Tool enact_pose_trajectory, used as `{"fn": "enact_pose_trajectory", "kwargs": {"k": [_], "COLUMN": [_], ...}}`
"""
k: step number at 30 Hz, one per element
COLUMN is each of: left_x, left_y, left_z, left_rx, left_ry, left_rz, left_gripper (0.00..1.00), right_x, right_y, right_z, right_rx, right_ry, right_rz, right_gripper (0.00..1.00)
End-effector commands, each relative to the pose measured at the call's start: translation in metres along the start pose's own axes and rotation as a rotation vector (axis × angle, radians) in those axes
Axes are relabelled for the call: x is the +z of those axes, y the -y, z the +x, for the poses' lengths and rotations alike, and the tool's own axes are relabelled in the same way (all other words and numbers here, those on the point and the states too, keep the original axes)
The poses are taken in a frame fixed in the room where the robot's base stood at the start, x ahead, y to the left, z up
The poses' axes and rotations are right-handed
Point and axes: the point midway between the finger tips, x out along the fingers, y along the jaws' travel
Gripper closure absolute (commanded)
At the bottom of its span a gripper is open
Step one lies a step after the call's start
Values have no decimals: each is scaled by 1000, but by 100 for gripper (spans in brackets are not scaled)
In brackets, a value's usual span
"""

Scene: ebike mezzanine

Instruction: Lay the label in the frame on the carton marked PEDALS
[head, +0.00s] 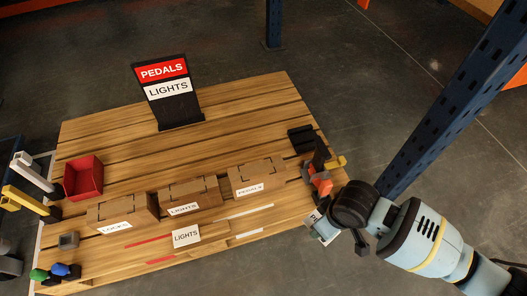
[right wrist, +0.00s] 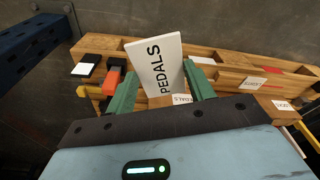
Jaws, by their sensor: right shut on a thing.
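My right gripper (head: 318,222) is shut on a white label (right wrist: 155,62) that reads PEDALS in the right wrist view. The label stands up tilted between the two green fingers and is clear of the cartons. In the head view the gripper is just off the table's right edge, right of and nearer than the PEDALS carton. The carton marked PEDALS (head: 256,175) is the rightmost of three in a row. Dark marks show on its top; I cannot make out the frame clearly.
The LIGHTS carton (head: 188,193) and another carton (head: 122,210) stand to the left. A loose LIGHTS card (head: 186,237) lies in front. A sign (head: 168,92) stands at the back and a red bin (head: 84,178) at left. A blue post (head: 450,100) rises beyond my right arm.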

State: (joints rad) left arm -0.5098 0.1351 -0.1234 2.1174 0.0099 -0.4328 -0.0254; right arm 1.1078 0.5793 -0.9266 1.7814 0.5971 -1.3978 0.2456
Motion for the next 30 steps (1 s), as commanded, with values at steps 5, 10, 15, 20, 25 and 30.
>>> {"fn": "enact_pose_trajectory", "kwargs": {"k": [5,10,15,20,25,30], "left_x": [0,0,0,0,-1,-2], "left_y": [0,0,0,0,0,0], "left_z": [0,0,0,0,1,1], "left_rx": [0,0,0,0,0,-1], "left_ry": [0,0,0,0,-2,-5], "left_rz": [0,0,0,0,0,1], "left_gripper": [64,64,64,64,64,64], "right_x": [-33,-38,-25,-12,-7,-7], "right_y": [-18,-24,-26,-26,-26,-26], "right_z": [-89,-173,-239,-273,-283,-282], "right_rx": [37,64,84,94,95,94], "right_ry": [-10,-9,-6,-1,3,3], "right_rz": [189,366,513,598,629,630], "right_gripper": [68,68,68,68,68,68]}}
